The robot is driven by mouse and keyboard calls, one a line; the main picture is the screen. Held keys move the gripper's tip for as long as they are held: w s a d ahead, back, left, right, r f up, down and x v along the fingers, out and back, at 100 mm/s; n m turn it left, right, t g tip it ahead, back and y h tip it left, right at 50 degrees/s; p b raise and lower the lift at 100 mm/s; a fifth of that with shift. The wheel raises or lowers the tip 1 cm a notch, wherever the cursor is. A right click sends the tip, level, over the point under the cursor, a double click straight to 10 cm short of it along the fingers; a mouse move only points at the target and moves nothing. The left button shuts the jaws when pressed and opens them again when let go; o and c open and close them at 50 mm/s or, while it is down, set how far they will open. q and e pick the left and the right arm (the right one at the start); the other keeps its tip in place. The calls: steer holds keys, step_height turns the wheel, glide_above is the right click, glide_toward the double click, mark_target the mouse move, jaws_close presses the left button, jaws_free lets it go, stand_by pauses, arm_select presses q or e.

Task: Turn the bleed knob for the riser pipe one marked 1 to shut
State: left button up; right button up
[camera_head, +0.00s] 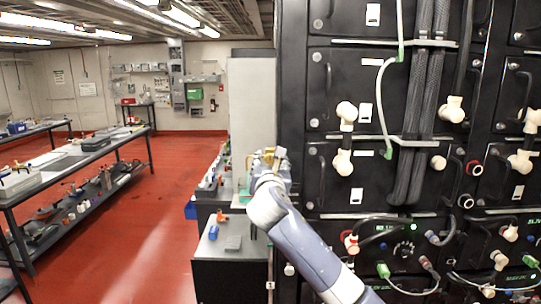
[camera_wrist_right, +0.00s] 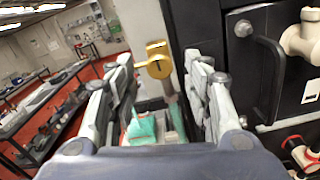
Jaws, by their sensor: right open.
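A small brass-yellow fitting (camera_wrist_right: 157,60), which looks like the bleed knob, shows in the right wrist view at the top of a thin grey pipe (camera_wrist_right: 170,97). No number mark is readable, so I cannot tell which riser it belongs to. My right gripper (camera_wrist_right: 158,68) is open, with one finger on each side of the fitting in the picture. I see no contact. In the head view my right gripper (camera_head: 270,172) is at the left edge of the black cabinets, and the yellow fitting (camera_head: 269,153) shows just behind it. My left gripper is out of view.
Black battery cabinets (camera_head: 335,85) with handles, pale connectors and cables fill the right side. A light grey panel (camera_head: 252,110) stands behind the gripper. A low dark bench (camera_head: 228,270) with small items is below. Red floor (camera_head: 150,220) is open to the left, before a long workbench (camera_head: 75,160).

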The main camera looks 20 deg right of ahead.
mark_target(271, 160)
steer(key=shift+p+x, duration=0.45)
steer(key=shift+x, duration=1.1)
steer(key=c, duration=1.1)
